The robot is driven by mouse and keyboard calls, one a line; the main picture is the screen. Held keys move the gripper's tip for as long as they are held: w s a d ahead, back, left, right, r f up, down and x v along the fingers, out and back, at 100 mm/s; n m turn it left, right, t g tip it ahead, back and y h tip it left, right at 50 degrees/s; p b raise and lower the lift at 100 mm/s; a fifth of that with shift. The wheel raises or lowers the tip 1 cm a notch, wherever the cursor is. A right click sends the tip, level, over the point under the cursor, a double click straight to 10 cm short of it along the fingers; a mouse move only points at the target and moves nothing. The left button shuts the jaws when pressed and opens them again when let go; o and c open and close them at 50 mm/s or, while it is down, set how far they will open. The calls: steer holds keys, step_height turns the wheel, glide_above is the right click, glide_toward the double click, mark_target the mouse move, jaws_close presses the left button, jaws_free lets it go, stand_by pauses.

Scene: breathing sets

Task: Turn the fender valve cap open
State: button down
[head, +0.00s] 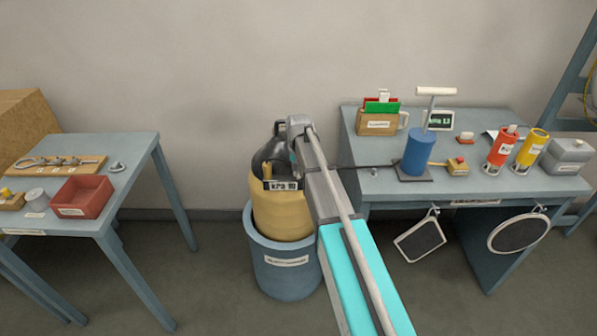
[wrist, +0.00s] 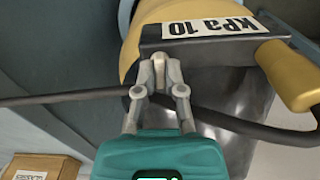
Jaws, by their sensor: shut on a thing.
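The fender (head: 275,208) is a yellow cylinder with a dark top, standing upright in a blue bucket (head: 283,270). On it sits a dark gauge box (head: 283,185) reading "kPa 10", also large in the wrist view (wrist: 210,30). My gripper (wrist: 159,68) is shut at the near edge of this box, with a small grey piece between its fingertips. This seems to be the valve cap, mostly hidden by the fingers. In the head view my arm hides the fingertips. A dark hose (head: 370,165) runs from the blue pump (head: 418,152) to the fender; in the wrist view it passes by the fingers.
A yellow handle-like part (wrist: 288,75) juts out right of my fingers. The right table (head: 380,184) bears the pump, a gauge display and red and yellow canisters. The left table (head: 115,200) holds a red tray (head: 82,196). Floor between left table and bucket is clear.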

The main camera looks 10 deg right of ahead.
steer(key=shift+n, duration=0.3)
steer(key=c, duration=0.7)
jaws_free()
steer(key=shift+c, duration=0.2)
